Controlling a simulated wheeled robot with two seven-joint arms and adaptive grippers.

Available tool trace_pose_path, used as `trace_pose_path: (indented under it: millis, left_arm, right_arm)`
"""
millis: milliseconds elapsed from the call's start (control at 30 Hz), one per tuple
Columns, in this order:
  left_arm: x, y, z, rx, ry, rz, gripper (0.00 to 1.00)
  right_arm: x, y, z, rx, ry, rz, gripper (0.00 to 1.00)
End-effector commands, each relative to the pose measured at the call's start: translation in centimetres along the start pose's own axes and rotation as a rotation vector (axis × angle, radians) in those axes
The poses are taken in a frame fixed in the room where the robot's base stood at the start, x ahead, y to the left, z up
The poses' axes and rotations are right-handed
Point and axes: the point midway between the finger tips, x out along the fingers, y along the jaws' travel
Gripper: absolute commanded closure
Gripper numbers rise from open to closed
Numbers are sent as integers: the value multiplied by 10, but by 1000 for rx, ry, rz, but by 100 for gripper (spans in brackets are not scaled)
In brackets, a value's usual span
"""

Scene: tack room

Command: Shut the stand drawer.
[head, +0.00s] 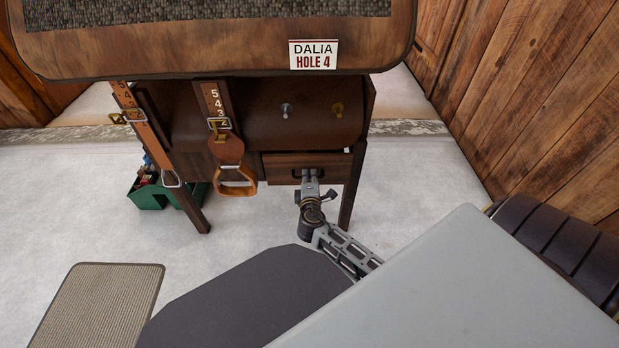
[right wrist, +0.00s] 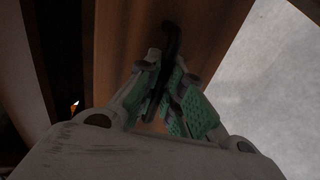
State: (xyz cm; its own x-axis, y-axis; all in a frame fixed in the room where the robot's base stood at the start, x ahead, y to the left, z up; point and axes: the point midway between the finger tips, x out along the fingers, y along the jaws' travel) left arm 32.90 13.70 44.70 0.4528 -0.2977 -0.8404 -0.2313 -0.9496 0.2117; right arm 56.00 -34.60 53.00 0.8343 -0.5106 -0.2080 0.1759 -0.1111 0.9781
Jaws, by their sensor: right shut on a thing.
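The stand (head: 262,110) is a dark wooden saddle stand in the upper middle of the head view. Its drawer (head: 277,162) has a brown wooden front low on the stand's right side. How far the drawer stands out is hard to tell from this angle. My right gripper (head: 311,178) is at the drawer front, shut on the dark drawer handle. In the right wrist view the handle (right wrist: 172,40) runs between the green-padded fingers (right wrist: 165,92), in front of the wooden drawer front (right wrist: 215,35). My left gripper is not in view.
Stirrup straps hang left of the drawer, one with a wooden stirrup (head: 236,188). A green caddy (head: 153,197) stands on the floor behind the stand's left leg. A beige mat (head: 97,305) lies at lower left. A plank wall (head: 550,110) closes the right side.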

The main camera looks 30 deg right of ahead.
Motion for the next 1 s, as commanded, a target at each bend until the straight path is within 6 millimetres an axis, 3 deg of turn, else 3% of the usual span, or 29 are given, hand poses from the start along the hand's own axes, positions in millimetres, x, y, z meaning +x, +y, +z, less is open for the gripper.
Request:
trace_pose_path:
  millis: [633,1000]
  left_arm:
    - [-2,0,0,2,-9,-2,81]
    - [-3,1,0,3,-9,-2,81]
  right_arm:
    - [39,8,0,-1,-1,-1,100]
    - [46,10,1,0,-1,1,100]
